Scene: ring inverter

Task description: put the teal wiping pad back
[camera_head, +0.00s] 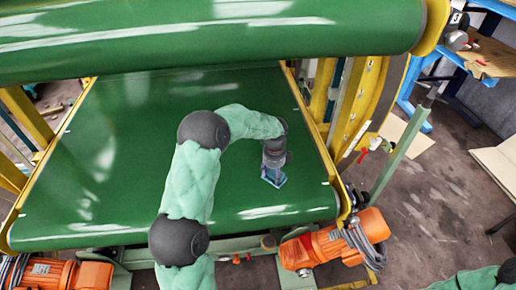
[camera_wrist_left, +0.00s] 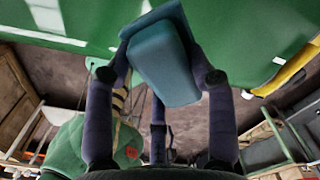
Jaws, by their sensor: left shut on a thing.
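My left gripper (camera_head: 273,168) is shut on the teal wiping pad (camera_head: 273,179) above the lower green belt (camera_head: 130,150), near its right front part. In the left wrist view the pad (camera_wrist_left: 163,65) is a blue-teal block held between the dark fingers of the left gripper (camera_wrist_left: 160,60), with the green belt beyond it. My right gripper is out of view.
A green roller (camera_head: 210,45) spans the top of the head view. Yellow frame parts (camera_head: 320,90) flank the belt. Orange motors stand at front right (camera_head: 335,243) and front left (camera_head: 70,273). A blue bench (camera_head: 410,90) is at far right. The belt's left half is clear.

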